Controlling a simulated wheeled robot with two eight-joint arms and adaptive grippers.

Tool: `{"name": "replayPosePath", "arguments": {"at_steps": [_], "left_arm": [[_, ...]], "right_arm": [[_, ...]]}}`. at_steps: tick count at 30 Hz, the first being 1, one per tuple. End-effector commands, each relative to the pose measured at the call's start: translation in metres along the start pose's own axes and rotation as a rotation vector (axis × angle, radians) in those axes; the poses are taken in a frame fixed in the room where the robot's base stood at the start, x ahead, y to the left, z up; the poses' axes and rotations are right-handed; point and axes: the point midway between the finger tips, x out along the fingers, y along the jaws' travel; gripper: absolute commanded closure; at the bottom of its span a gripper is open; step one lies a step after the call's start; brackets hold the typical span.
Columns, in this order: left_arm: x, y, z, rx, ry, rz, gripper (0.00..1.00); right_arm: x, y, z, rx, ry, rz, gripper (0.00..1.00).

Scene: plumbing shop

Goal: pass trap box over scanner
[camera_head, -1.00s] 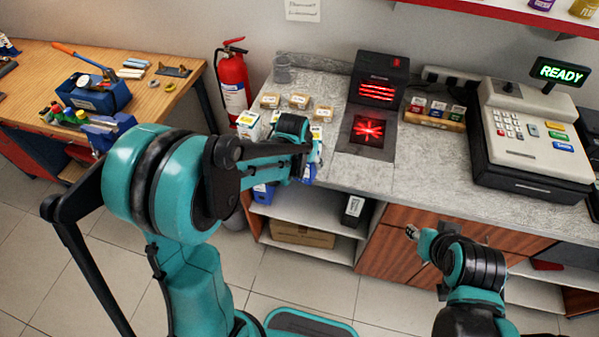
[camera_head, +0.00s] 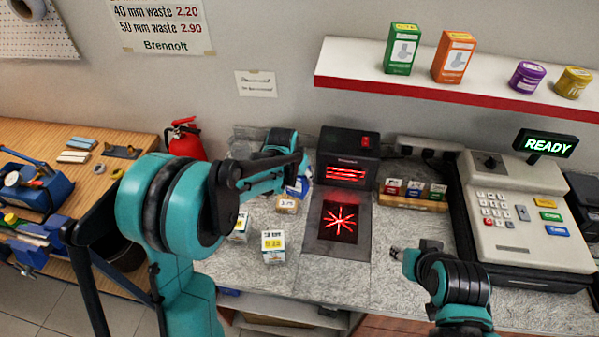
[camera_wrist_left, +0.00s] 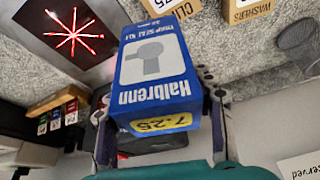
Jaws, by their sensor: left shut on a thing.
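The trap box (camera_wrist_left: 155,65) is blue and white, marked Halbrenn, with a yellow 7.25 label. My left gripper (camera_wrist_left: 160,108) is shut on it, one finger on each side. In the head view only a small blue and white part of the box (camera_head: 298,187) shows beyond my left arm. The scanner is a black upright unit (camera_head: 346,157) with red lines and a flat window (camera_head: 338,222) showing a red star pattern. The box is to the left of the window. My right gripper (camera_head: 397,253) is over the counter's front; its fingers are too small to read.
A cash register (camera_head: 520,210) with a READY display (camera_head: 545,144) stands at the right. A rack of small boxes (camera_head: 413,194) is right of the scanner. Two white boxes, one nearer the front (camera_head: 273,246), and a small labelled carton (camera_head: 287,204) are on the counter at left.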

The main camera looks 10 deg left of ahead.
Motion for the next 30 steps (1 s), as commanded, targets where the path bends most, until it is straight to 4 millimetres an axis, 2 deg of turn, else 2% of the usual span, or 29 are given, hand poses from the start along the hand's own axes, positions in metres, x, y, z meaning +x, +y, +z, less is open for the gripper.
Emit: {"name": "replayPosePath", "arguments": {"at_steps": [8, 20, 30], "left_arm": [[0.013, 0.019, -0.006, 0.004, 0.000, 0.001, 0.83], [0.041, 0.073, -0.027, 0.002, 0.000, 0.001, 0.83], [0.055, 0.121, -0.046, 0.003, 0.000, 0.001, 0.83]], "right_arm": [[0.003, 0.000, 0.002, 0.000, 0.000, 0.000, 0.60], [0.009, 0.000, 0.006, 0.000, 0.000, 0.000, 0.60], [0.008, 0.000, 0.006, 0.000, 0.000, 0.000, 0.60]]}}
